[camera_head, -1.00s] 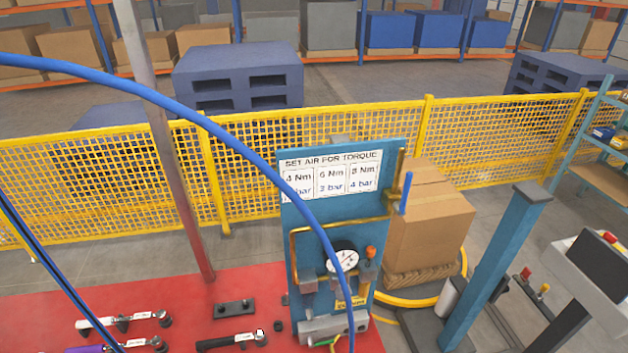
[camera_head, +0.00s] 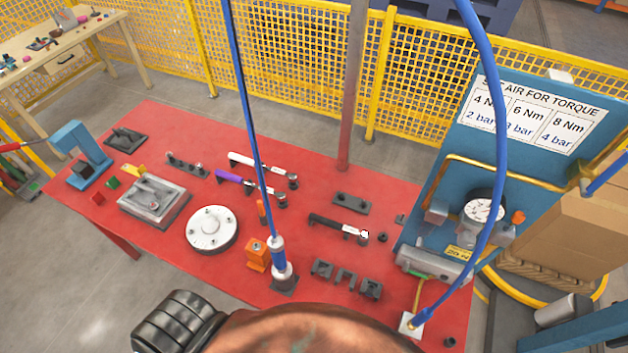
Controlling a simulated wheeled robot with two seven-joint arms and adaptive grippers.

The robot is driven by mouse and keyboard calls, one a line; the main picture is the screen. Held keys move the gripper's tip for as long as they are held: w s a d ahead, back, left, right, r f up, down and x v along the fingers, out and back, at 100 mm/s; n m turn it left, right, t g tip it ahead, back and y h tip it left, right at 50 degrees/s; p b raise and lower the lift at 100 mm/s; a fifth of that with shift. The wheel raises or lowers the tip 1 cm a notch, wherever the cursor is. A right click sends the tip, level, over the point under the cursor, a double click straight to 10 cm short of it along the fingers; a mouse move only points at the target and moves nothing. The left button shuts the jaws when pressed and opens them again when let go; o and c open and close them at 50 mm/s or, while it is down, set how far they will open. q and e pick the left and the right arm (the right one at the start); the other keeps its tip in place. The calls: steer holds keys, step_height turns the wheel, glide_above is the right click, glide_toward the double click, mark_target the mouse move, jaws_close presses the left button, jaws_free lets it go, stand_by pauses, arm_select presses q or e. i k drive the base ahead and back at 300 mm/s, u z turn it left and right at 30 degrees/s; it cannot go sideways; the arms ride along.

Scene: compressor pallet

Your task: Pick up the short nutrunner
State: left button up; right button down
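Three slim tools with silver heads lie on the red table: a white-handled one (camera_head: 260,165), a purple-handled one (camera_head: 240,182) and a black-handled one (camera_head: 335,226). A silver-and-white cylindrical tool (camera_head: 280,260) stands on a dark block at the end of a hanging blue hose. No label shows which is the short nutrunner. The black-handled tool looks shorter than the other two handled tools.
The red table (camera_head: 330,290) also holds a round white flange (camera_head: 211,230), a grey plate fixture (camera_head: 155,200), an orange block (camera_head: 257,252) and dark brackets (camera_head: 346,278). A blue air panel (camera_head: 540,75) stands at right. Blue hoses hang across the view.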

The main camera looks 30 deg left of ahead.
mark_target(281, 270)
steer(key=u, duration=0.3)
steer(key=k, duration=0.35)
steer(key=u, duration=0.95)
steer(key=i, duration=0.35)
